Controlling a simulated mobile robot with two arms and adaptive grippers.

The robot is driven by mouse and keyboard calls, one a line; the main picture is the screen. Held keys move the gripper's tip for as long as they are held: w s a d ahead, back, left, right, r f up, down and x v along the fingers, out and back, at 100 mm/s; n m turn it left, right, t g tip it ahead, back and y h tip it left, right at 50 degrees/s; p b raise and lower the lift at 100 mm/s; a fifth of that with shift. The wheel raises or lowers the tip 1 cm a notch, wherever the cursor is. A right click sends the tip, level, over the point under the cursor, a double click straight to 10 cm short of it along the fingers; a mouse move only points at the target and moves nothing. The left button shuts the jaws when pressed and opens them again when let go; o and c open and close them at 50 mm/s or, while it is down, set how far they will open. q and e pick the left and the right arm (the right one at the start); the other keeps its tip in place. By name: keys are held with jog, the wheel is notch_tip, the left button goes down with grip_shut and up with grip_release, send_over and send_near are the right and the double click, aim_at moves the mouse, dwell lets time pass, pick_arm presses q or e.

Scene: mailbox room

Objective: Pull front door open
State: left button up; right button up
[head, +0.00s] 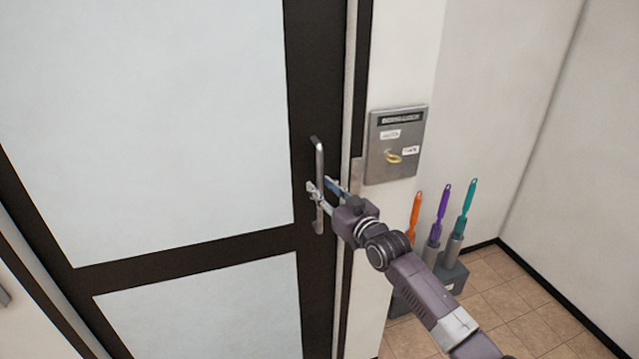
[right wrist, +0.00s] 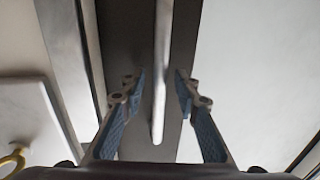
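The front door (head: 160,120) has a dark frame and pale frosted panels, and it looks shut. Its vertical silver bar handle (head: 319,160) is on the right side of the dark frame. My right gripper (head: 323,188) is at the lower half of the handle. In the right wrist view the handle (right wrist: 160,90) runs between the two blue-padded fingers of the right gripper (right wrist: 159,76). The fingers are spread, with a visible gap on each side of the bar. My left gripper is not in view.
A grey metal lock panel (head: 396,146) with a yellow key-like piece is on the wall right of the door. Below it, orange, purple and teal-handled brushes (head: 440,215) stand in holders. Tiled floor (head: 520,305) is clear at the lower right.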

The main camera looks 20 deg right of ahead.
jog(key=shift+x, duration=0.75)
grip_shut()
